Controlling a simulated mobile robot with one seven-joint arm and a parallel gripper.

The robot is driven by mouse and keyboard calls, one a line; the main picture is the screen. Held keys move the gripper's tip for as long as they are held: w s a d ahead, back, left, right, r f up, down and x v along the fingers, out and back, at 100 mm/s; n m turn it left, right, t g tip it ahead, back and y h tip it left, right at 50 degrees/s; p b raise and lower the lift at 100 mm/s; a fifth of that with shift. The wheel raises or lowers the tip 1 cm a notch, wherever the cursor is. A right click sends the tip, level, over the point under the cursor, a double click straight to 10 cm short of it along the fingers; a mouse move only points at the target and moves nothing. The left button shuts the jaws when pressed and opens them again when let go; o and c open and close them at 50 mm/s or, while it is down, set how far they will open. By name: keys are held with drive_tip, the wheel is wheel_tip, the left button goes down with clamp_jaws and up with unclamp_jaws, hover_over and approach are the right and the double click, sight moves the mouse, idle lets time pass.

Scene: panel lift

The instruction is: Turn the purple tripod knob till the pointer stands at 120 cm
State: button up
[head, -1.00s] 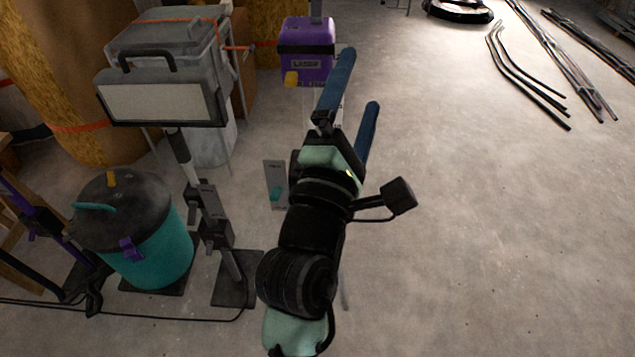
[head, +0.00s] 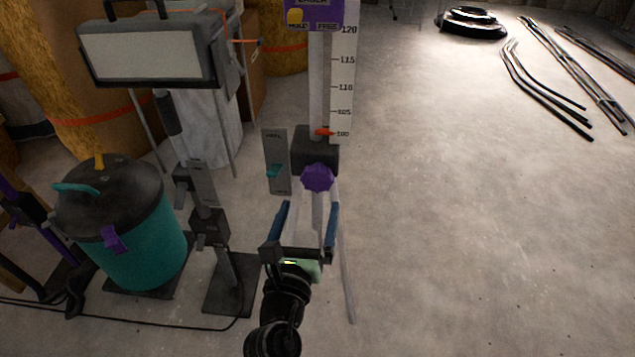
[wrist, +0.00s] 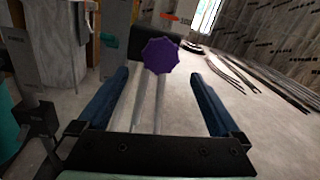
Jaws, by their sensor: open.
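The purple knob (head: 318,178) sits on the front of a black block on the tripod column. A white scale (head: 344,75) rises above it, marked from 100 to 120. The red pointer (head: 324,132) stands at about 100. My gripper (head: 308,212) is open and empty, its blue fingers spread below and in front of the knob, apart from it. In the wrist view the knob (wrist: 161,56) shows beyond and above the fingertips, between them from side to side. The purple laser box (head: 314,12) tops the column, partly cut off by the picture's edge.
A grey plate with a teal lever (head: 272,172) is left of the block. A work lamp (head: 150,52) on a stand and a teal bucket (head: 140,245) stand further left. Tripod legs spread below the block.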

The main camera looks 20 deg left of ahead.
sight(317, 183)
drive_tip(key=w, duration=0.3)
drive_tip(key=w+a+b, duration=0.1)
drive_tip(key=w, duration=0.1)
drive_tip(key=w+b, duration=0.1)
drive_tip(key=w, duration=0.2)
drive_tip(key=shift+w+a, duration=0.25)
drive_tip(key=shift+w, duration=0.05)
drive_tip(key=c, duration=1.3)
drive_tip(key=shift+m, duration=0.4)
